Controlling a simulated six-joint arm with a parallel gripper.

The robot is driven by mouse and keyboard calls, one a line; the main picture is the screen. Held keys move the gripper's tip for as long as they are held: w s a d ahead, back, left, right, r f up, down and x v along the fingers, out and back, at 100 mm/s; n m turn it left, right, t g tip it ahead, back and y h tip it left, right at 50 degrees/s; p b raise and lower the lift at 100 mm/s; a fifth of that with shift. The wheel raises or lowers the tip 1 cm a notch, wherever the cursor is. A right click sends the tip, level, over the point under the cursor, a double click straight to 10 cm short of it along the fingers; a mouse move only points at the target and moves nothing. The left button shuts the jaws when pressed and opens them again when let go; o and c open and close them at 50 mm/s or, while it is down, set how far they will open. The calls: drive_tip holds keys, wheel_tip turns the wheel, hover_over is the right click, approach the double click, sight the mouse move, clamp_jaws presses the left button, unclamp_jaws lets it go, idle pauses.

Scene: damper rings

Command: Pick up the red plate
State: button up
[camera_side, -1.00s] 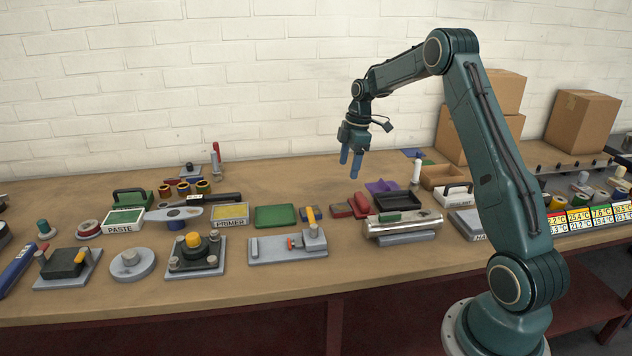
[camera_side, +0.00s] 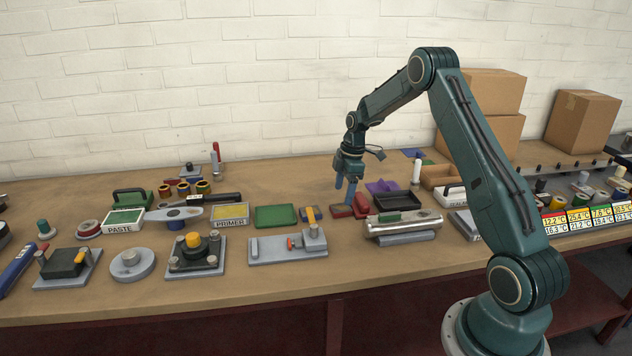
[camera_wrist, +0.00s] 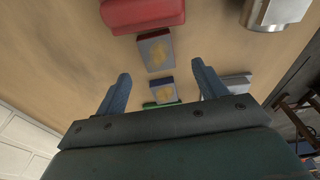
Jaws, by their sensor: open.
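The red plate (camera_side: 341,211) lies flat on the bench beside a larger red block (camera_side: 361,205). In the wrist view, the plate (camera_wrist: 155,52) shows a grey face with a tan patch and a red edge, just ahead of my fingers. A similar blue-edged plate (camera_wrist: 163,92) appears between the fingers in that view. My gripper (camera_side: 345,191) is open, with blue fingers pointing down, and hangs just above the red plate. Both fingers of my gripper (camera_wrist: 164,82) show apart and empty in the wrist view. One finger partly covers the red pieces in the side view.
A silver cylinder (camera_side: 403,225) and a black tray (camera_side: 397,201) stand close on the right. A green tray (camera_side: 276,216) and a grey clamp fixture (camera_side: 287,248) are to the left. Bare bench lies behind the red plate, toward the brick wall.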

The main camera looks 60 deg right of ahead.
sight(341, 207)
drive_tip(key=shift+f, duration=0.2)
drive_tip(key=shift+w+a+f, duration=0.1)
drive_tip(key=shift+w+f, duration=0.05)
drive_tip(key=shift+f, duration=1.15)
drive_tip(key=shift+w+f, duration=0.1)
drive_tip(key=shift+f, duration=1.15)
drive_tip(key=c, duration=1.4)
drive_tip(key=shift+r, duration=0.2)
wheel_tip(341, 207, up, 20)
drive_tip(key=shift+f, duration=0.1)
